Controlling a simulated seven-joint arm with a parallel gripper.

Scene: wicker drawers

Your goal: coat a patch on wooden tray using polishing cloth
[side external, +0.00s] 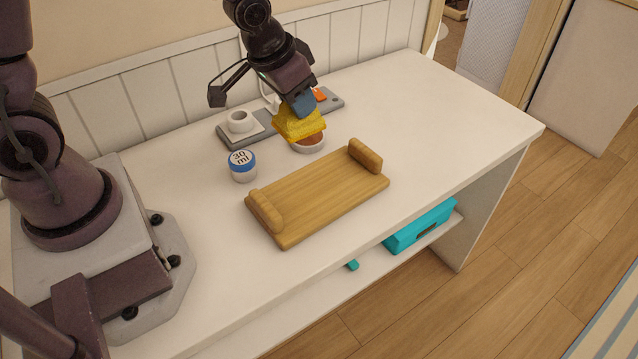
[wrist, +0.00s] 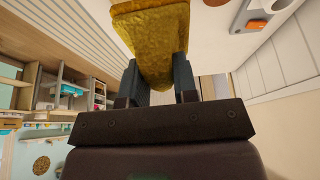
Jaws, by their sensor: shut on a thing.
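The wooden tray (side external: 318,200) lies flat on the white table, with a raised rounded handle at each short end. My gripper (side external: 300,106) is shut on a yellow polishing cloth (side external: 299,124) and holds it behind the tray, over a small round dish (side external: 308,144) with reddish-brown contents. The cloth hides part of the dish, and I cannot tell whether they touch. In the wrist view the cloth (wrist: 153,35) sits between the two fingers.
A white jar with a blue-rimmed lid marked 30 ml (side external: 242,165) stands left of the tray. A teal box (side external: 421,226) sits on the lower shelf. The table's right side is clear.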

